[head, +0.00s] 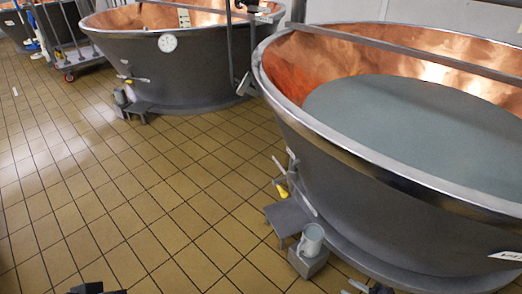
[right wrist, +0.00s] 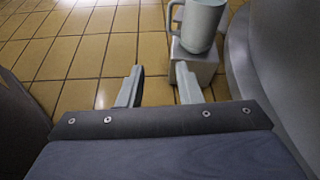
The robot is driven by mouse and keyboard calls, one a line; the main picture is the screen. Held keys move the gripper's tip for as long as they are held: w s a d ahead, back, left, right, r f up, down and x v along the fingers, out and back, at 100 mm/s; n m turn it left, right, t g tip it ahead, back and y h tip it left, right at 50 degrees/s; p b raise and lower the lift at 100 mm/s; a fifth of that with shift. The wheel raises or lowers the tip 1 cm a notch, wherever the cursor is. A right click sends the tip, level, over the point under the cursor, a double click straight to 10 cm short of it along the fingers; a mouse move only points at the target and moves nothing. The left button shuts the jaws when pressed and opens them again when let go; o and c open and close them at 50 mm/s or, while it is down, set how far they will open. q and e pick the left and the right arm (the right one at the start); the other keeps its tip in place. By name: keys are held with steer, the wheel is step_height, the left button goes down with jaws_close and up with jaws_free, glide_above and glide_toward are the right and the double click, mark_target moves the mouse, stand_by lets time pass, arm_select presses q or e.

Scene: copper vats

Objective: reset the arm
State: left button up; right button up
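My right gripper (head: 366,287) shows at the bottom edge of the head view, low in front of the near vat. In the right wrist view its two fingers (right wrist: 159,70) stand apart with only floor tiles between them, so it is open and empty. A pale grey mug (head: 311,240) stands upright on a small light block (head: 308,262) beside the near vat.
The near copper-lined vat (head: 400,205) holds grey liquid and fills the right side. A small grey step (head: 287,217) stands at its foot. Another vat (head: 190,75) and a wheeled cart (head: 72,55) stand farther back. The tiled floor (head: 130,190) at left is clear.

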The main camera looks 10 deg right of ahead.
steer(key=a+r+n+g, duration=0.4)
steer(key=r+n, duration=0.4)
steer(key=r, duration=0.6)
steer(key=a+r+n+g, duration=0.4)
steer(key=r+n, duration=0.4)
steer(key=r, duration=0.5)
steer(key=s+a+r+n+t+h, duration=0.1)
steer(key=s+a+r+n+h, duration=0.15)
steer(key=s+r+n, duration=0.35)
steer(key=s+a+r+n+t+h, duration=0.2)
steer(key=s+a+r+n, duration=0.2)
steer(key=s+r, duration=0.35)
step_height(320, 180, up, 32)
steer(key=p, duration=3.2)
steer(key=shift+s+d+f, duration=0.2)
